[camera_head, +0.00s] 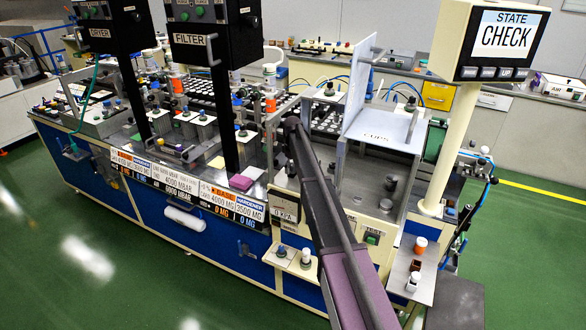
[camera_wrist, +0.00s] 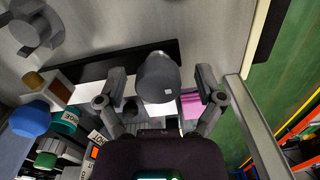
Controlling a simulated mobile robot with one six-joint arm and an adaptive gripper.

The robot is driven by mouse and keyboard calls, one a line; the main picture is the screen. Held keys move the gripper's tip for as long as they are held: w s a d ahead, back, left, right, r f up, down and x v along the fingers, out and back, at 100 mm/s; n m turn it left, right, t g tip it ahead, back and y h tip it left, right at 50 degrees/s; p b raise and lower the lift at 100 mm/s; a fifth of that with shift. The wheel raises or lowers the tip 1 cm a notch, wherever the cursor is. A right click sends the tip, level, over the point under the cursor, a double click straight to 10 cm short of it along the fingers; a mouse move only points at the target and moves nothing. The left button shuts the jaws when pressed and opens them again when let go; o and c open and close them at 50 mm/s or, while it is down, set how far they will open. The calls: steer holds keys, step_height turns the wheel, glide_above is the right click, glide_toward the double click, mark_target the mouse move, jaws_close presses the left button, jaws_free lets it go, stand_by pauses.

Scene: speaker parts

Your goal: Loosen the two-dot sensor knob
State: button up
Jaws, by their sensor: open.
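I cannot make out two dots on this knob. A second grey knob-like part (camera_wrist: 38,28) sits at the upper left of the wrist view. In the head view my arm reaches over the bench, and I cannot make out the fingers or the knob between them.
A dark bar (camera_wrist: 100,65) lies behind the knob. A blue cap (camera_wrist: 30,118) and a teal ring (camera_wrist: 65,122) are at lower left.

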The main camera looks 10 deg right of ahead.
steer(key=shift+m, duration=0.4)
steer(key=m, duration=0.8)
steer(key=shift+m, duration=0.3)
steer(key=m, duration=0.9)
steer(key=shift+r, duration=0.15)
step_height(320, 180, up, 14)
steer(key=p, duration=1.4)
steer(key=s+f+n+b, duration=0.2)
steer(key=s+f+b, duration=0.3)
steer(key=s, duration=0.6)
steer(key=s+f+n+b, duration=0.2)
steer(key=s+f+b, duration=0.4)
steer(key=s, duration=0.5)
steer(key=s+f+n+b, duration=0.2)
steer(key=s+f+b, duration=0.3)
steer(key=s, duration=0.6)
steer(key=shift+f+n, duration=0.35)
steer(key=shift+n, duration=0.05)
